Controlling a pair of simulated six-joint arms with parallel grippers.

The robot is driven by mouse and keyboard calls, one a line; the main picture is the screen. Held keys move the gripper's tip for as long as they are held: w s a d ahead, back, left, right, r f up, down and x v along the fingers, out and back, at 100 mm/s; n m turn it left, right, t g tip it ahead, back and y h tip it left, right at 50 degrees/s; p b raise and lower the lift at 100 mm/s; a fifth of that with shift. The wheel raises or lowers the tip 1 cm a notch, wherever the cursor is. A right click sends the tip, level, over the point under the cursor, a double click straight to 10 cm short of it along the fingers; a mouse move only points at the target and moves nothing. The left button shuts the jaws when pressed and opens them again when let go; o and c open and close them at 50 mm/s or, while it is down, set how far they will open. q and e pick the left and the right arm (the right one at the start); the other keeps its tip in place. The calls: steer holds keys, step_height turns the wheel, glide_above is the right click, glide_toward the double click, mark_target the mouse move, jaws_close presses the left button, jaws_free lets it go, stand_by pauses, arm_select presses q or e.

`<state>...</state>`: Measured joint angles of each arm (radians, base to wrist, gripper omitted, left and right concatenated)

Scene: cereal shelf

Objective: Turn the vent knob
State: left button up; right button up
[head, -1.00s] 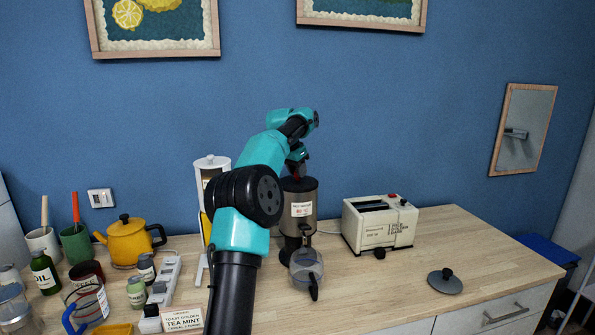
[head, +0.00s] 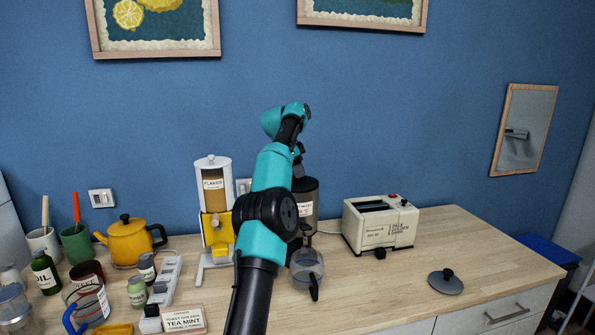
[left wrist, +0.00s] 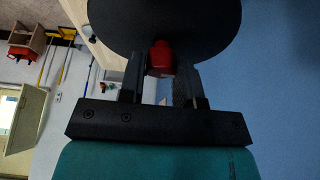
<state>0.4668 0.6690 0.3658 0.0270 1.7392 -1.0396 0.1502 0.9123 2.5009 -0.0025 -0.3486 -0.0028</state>
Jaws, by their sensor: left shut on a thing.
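A small red knob (left wrist: 160,57) shows in the left wrist view at the edge of a dark round top (left wrist: 165,20). My left gripper (left wrist: 159,64) has a finger on each side of the red knob and is shut on it. In the head view, the left gripper (head: 298,164) is at the top of a dark cylindrical canister (head: 308,208) with a pale label. My arm covers the canister's left side and hides the knob there. My right gripper is in neither view.
A glass jug (head: 307,268) stands in front of the canister. A cream toaster (head: 379,224) is to the right, with a loose dark lid (head: 445,284) nearer the front. A flakes dispenser (head: 213,184) and yellow kettle (head: 128,243) stand left. The right counter is mostly clear.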

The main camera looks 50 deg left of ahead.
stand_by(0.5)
arm_select(q)
steer(key=o, duration=0.9)
steer(key=shift+o, duration=0.2)
